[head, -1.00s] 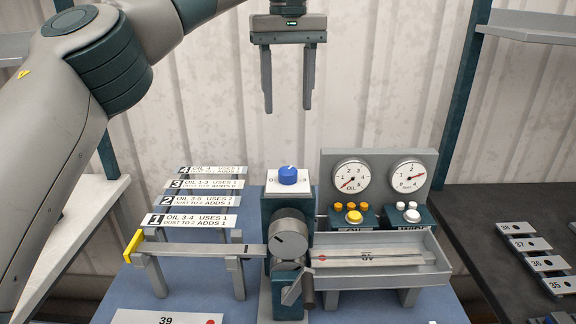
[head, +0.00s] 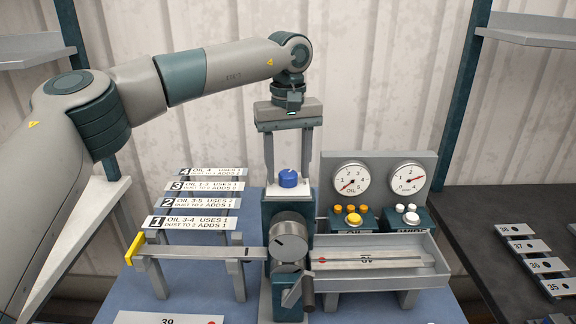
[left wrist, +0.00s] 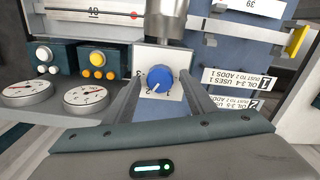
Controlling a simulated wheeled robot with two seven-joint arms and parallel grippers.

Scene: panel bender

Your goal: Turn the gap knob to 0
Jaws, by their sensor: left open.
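The blue gap knob (head: 288,178) sits on a white scale plate (head: 273,189) on top of the bender's dark teal post. My left gripper (head: 287,180) is open above the plate, pointing down, with one finger on each side of the knob. In the left wrist view the knob (left wrist: 160,78) shows between the two spread fingers (left wrist: 163,84), with a visible gap on each side. Its white pointer mark faces the lower side there, near partly hidden scale digits; the exact setting is hard to read. My right gripper is out of view.
Two round gauges (head: 352,179) stand right of the knob, with yellow and white buttons (head: 354,219) below. A grey round crank hub (head: 289,236) is under the knob. Labelled oil cards (head: 190,222) lie on a rack at left. A tray (head: 370,262) is at right.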

